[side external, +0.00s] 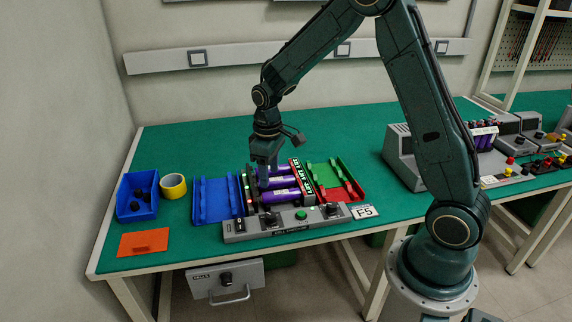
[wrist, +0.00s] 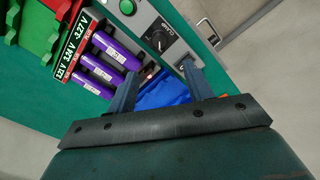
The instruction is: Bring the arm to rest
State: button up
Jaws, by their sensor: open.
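My gripper (side external: 265,168) points down over the left part of the cell tester, close above its purple cells (side external: 283,183). In the wrist view my gripper (wrist: 157,86) has its two blue-grey fingers spread apart, with no object between them. Several purple cells lie in the tester, seen also in the wrist view (wrist: 110,47) beside the left finger. The cell tester (side external: 290,222) has a grey front panel with a green button and dark knobs. My arm is bent in an arch above the bench.
A blue tray (side external: 213,202) lies left of the tester; green (side external: 325,174) and red (side external: 345,191) trays lie right. A blue bin (side external: 138,198), yellow tape roll (side external: 174,186) and orange piece (side external: 143,242) sit at the left. The green bench top (side external: 210,135) is clear behind the tester.

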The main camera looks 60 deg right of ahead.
jog(key=s+a+r+m+t, duration=0.1)
jog(key=s+a+r, duration=0.1)
jog(key=s+r, duration=0.4)
jog(key=s+a+r+t, duration=0.1)
jog(key=s+a+r, duration=0.15)
jog(key=r, duration=0.55)
jog(key=s+a+r+t, duration=0.1)
jog(key=s+r, duration=0.1)
jog(key=s, duration=0.6)
jog(key=s+a+r+m+t, duration=0.1)
jog(key=s+r+t, duration=0.1)
jog(key=s, duration=0.5)
jog(key=shift+s+r, duration=0.35)
jog(key=shift+r, duration=0.3)
